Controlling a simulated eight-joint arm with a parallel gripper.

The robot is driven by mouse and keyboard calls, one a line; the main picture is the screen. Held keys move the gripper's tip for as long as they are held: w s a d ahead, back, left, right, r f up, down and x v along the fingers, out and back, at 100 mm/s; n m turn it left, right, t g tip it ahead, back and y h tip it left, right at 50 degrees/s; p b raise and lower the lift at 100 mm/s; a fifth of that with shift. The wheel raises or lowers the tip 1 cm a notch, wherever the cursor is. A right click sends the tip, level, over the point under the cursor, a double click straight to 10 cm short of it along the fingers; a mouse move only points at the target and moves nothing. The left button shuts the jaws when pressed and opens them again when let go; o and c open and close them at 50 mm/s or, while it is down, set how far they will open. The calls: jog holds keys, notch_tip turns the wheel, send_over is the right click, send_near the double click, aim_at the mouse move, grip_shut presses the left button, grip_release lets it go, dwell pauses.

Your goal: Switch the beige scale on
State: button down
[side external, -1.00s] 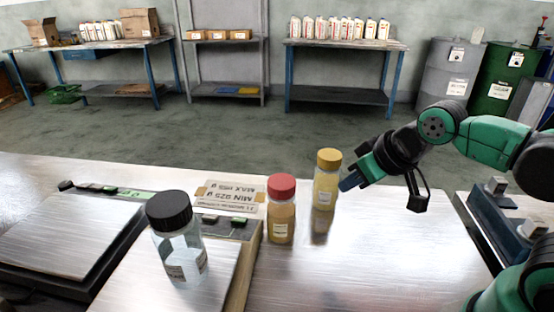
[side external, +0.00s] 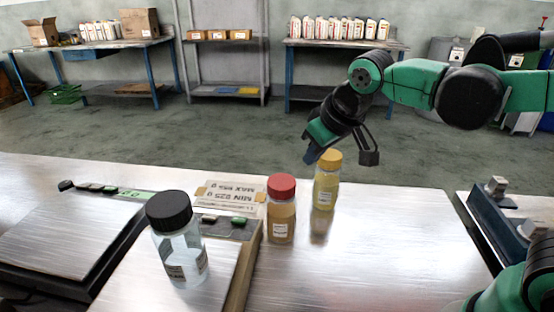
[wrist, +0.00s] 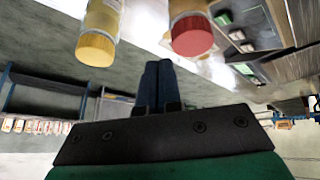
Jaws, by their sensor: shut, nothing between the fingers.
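The beige scale (side external: 238,290) stands at the front middle of the table in the side view, its tan side facing right. My gripper (side external: 311,157) is shut and empty, in the air above and behind the yellow-capped bottle, to the right of the panel. In the wrist view my gripper's fingers (wrist: 156,80) lie together, and a panel with green buttons (wrist: 242,69) shows at upper right.
A red-capped bottle (side external: 281,210) and a yellow-capped bottle (side external: 326,182) stand right of the beige scale. A cardboard sign (side external: 229,193) lies behind its panel. A black scale (side external: 60,240) is at left. The table's right part is clear.

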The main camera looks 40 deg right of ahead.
aim_at(242, 218)
jog(key=shift+n+g+h, duration=0.3)
jog(key=shift+g+h, duration=0.1)
jog(key=shift+g, duration=0.1)
jog(key=w+a, duration=0.1)
jog(key=w, duration=0.1)
jog(key=w+a, duration=0.1)
jog(key=w, duration=0.1)
jog(key=w+a, duration=0.1)
jog(key=w, duration=0.1)
jog(key=shift+a, duration=0.3)
jog(key=w+a+f, duration=0.2)
jog(key=w+a, duration=0.2)
jog(key=shift+w+f+h, duration=0.2)
jog(key=shift+f+h, duration=0.05)
jog(key=shift+h, duration=0.15)
jog(key=shift+s+a+f, duration=0.35)
jog(key=shift+s+f, duration=0.05)
jog(key=shift+f, duration=0.95)
jog(key=shift+s+a+f, duration=0.35)
jog(key=shift+f, duration=1.05)
jog(key=shift+s+a+f, duration=0.35)
jog(key=shift+s+f, duration=0.05)
jog(key=shift+f, duration=0.95)
jog(key=shift+f, duration=0.15)
jog(key=shift+s+a+f, duration=0.1)
jog(key=shift+f, duration=0.15)
